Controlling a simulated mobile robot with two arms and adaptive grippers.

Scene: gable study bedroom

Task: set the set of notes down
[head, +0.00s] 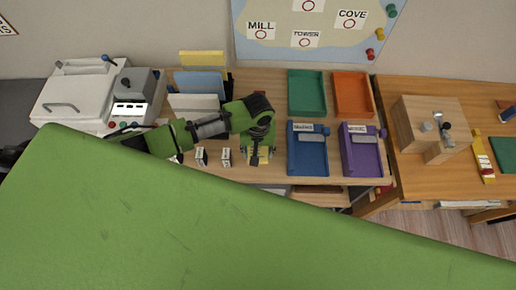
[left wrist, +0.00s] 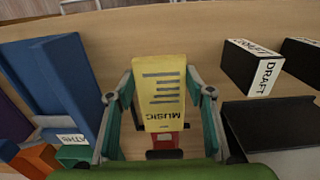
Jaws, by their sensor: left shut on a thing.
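The set of notes is a yellow slab with dark lines and the label MUSIC (left wrist: 163,92). In the left wrist view it stands between the two fingers of my left gripper (left wrist: 160,100), which is shut on it. In the head view my left gripper (head: 258,155) hangs over the desk, left of the blue tray (head: 307,168), and mostly hides the notes. I cannot tell whether the notes touch the desk. A purple tray (head: 362,170) with a label stands right of the blue one. My right gripper is not in view.
Green (head: 307,92) and orange (head: 353,94) trays lie behind. A wooden box (head: 432,120) stands right. A large green surface hides the foreground.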

